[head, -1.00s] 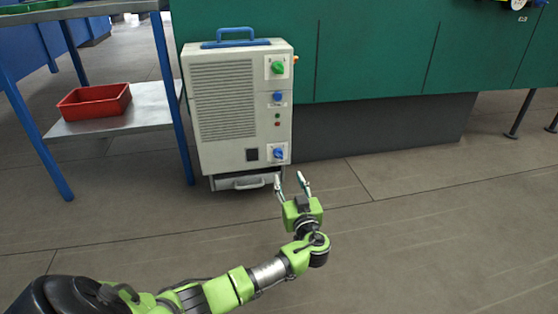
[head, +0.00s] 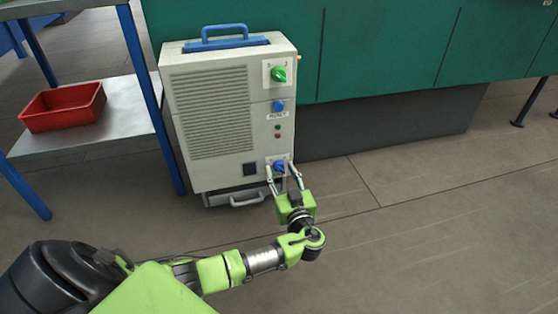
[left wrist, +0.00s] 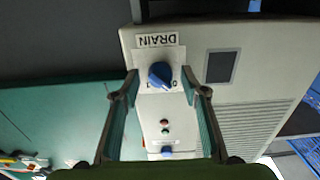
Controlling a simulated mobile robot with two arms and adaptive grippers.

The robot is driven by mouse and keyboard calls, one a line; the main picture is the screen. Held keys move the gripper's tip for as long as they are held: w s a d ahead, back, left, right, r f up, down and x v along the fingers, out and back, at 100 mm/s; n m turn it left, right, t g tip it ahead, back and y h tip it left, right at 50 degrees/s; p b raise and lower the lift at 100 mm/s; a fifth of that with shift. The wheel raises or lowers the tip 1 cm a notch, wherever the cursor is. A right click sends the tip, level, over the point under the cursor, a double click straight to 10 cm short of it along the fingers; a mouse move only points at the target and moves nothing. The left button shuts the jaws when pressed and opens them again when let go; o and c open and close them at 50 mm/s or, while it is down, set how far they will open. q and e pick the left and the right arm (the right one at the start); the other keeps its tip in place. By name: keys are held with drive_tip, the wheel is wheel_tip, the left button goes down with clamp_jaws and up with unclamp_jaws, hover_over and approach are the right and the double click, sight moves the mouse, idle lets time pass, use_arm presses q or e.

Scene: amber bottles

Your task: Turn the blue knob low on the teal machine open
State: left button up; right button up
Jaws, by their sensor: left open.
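The low blue knob (head: 280,166) sits near the bottom right of the front of a pale grey machine; the teal part is the cabinet behind it. My left gripper (head: 282,174) is open at the machine's front. In the left wrist view its two fingers (left wrist: 160,84) are on either side of the knob, with gaps; contact is not visible. My right gripper is not in view.
Above the knob are another blue knob (head: 279,106), a green knob (head: 278,74) and small lamps. A drawer handle (head: 247,199) is below. A teal cabinet (head: 390,50) stands behind. A red bin (head: 62,107) is on a shelf at left. The floor at right is clear.

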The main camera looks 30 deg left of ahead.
use_arm(q)
drive_tip(key=shift+w+a, duration=0.1)
drive_tip(key=shift+a, duration=0.05)
drive_tip(key=c, duration=1.1)
